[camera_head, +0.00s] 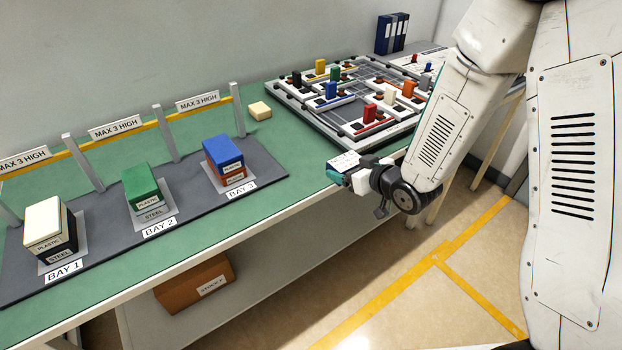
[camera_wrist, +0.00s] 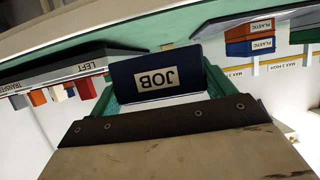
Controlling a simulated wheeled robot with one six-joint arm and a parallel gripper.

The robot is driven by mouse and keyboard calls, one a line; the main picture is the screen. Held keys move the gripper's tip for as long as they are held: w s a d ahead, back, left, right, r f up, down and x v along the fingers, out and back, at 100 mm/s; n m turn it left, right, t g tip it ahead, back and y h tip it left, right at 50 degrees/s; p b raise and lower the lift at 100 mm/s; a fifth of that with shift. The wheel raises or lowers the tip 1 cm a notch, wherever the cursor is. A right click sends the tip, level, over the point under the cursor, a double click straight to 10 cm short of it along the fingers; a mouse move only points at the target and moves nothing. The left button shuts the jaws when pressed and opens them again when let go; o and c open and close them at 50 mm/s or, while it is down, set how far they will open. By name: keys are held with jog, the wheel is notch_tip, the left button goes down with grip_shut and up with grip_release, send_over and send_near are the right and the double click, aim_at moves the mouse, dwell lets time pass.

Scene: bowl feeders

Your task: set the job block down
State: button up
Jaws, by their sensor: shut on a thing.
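The job block (camera_wrist: 135,72) is dark navy with a cream label reading JOB, upside down in the wrist view. It sits between the teal fingers of my gripper (camera_wrist: 160,90), which is shut on it. In the head view my gripper (camera_head: 345,172) is at the bench's front edge, between the bays and the board with coloured pegs. A white face with dark print (camera_head: 343,161) shows at the jaws there; the rest of the block is hidden. I cannot tell its height above the bench.
A grey mat (camera_head: 108,246) at left carries BAY 1, BAY 2 and BAY 3, each with stacked blocks, under MAX 3 HIGH signs. A cream block (camera_head: 260,110) lies behind. The peg board (camera_head: 312,117) fills the back right. Green bench (camera_head: 285,140) is bare between mat and board.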

aim_at(312, 187)
jog(key=a, duration=0.3)
jog(key=w+a, duration=0.1)
jog(key=a, duration=0.2)
jog(key=a+f, duration=0.1)
jog(key=a, duration=0.2)
jog(key=shift+w+a, duration=0.15)
jog(key=shift+a, duration=0.2)
jog(key=shift+c, duration=0.2)
jog(key=shift+f, duration=1.7)
jog(key=shift+d+f, duration=0.1)
jog(key=o, duration=1)
